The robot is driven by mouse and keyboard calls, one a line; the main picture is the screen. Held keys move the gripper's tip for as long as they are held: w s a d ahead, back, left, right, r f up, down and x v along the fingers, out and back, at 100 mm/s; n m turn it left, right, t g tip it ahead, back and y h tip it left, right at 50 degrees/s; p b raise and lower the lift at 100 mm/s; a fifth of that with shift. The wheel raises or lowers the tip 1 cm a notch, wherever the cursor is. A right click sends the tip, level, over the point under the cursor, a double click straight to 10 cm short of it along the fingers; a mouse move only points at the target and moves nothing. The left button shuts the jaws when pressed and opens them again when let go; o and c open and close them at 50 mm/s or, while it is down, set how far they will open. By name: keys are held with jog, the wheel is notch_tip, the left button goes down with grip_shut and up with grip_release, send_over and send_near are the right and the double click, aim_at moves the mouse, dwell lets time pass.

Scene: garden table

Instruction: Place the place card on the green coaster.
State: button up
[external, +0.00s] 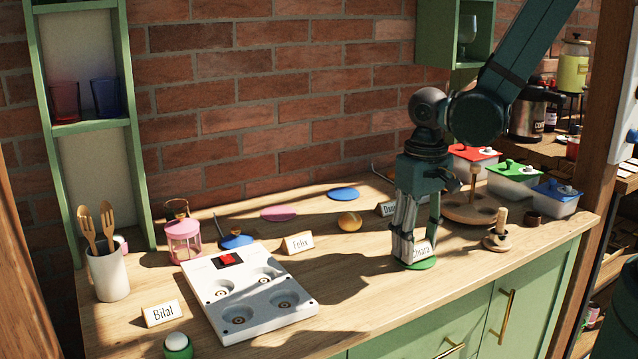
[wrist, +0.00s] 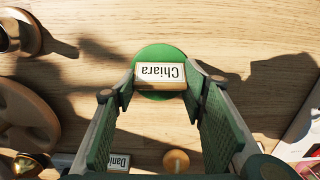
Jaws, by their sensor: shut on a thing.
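My gripper (external: 415,245) points straight down near the right-front of the worktop. It is shut on a place card reading "Chiara" (external: 421,250), one finger on each side. The green coaster (external: 420,265) is a flat disc directly under the card. In the wrist view, the card (wrist: 160,75) lies over the lower part of the coaster (wrist: 160,53), between the two fingers. The card is upright, low at the coaster; I cannot tell whether it touches it. The fingers hide part of the card in the external view.
Other place cards are Bilal (external: 162,313), Felix (external: 298,243) and a partly hidden one (external: 386,209). A white burner unit (external: 247,297) stands left. A wooden ring stand (external: 470,208) and small wooden holder (external: 497,238) are right of my gripper. The front worktop is mostly clear.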

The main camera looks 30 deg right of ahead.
aim_at(417, 242)
jog(key=shift+f, duration=0.1)
jog(key=o, duration=0.8)
jog(key=shift+r+p, duration=0.85)
jog(key=shift+r, duration=5.3)
jog(key=shift+d, duration=0.1)
